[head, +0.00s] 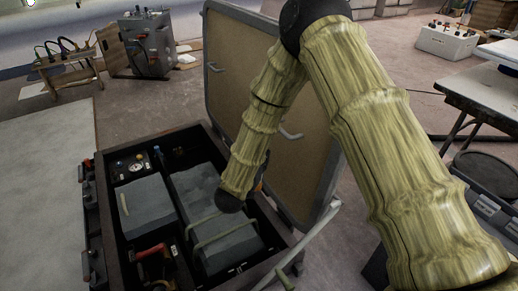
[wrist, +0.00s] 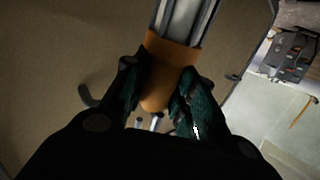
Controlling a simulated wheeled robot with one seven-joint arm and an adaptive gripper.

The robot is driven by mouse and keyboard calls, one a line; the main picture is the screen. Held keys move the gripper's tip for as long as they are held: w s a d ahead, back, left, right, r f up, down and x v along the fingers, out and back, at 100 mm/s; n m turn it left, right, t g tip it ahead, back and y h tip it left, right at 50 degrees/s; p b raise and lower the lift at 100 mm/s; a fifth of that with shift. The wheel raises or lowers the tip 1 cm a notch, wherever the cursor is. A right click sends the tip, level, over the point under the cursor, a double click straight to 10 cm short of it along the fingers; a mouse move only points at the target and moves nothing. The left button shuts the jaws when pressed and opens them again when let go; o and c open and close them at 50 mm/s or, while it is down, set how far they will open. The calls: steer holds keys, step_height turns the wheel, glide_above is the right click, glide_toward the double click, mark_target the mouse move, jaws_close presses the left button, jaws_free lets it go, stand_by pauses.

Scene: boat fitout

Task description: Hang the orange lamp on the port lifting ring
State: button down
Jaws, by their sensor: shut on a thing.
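In the wrist view the orange lamp (wrist: 157,92) sits between the two dark fingers of my gripper (wrist: 160,84), which are shut on it. Its orange rounded end is between the fingers and a grey ribbed part extends toward the top edge. In the head view my arm hides most of the gripper and lamp, in front of the raised lid (head: 315,165). Two grey hook-like fittings are on the lid, an upper one (head: 215,67) and a lower one (head: 290,133). I cannot tell which, if either, is the port lifting ring.
Below my arm is an open dark box (head: 105,215) holding grey blocks (head: 145,205) with bail handles and a red-handled part (head: 152,252). A pale panel (head: 45,190) lies left. A white-topped table (head: 485,90) stands right. Open floor lies behind the box.

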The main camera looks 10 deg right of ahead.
step_height(320, 180, up, 2)
steer(key=shift+r+m+g+h, duration=0.15)
steer(key=shift+m+g+h, duration=0.45)
steer(key=shift+m, duration=0.1)
steer(key=shift+s+a+r+m+g+h+p, duration=0.1)
steer(key=shift+s+r+m+g+h+p, duration=0.35)
steer(key=shift+r+m+g+h, duration=0.4)
steer(key=shift+r, duration=0.1)
steer(key=w+d+f+b, duration=0.2)
steer(key=d+f+b, duration=0.3)
steer(key=d, duration=0.1)
steer(key=shift+w+d+f, duration=0.15)
steer(key=shift+w+d, duration=0.05)
steer(key=shift+w, duration=0.05)
stand_by(0.4)
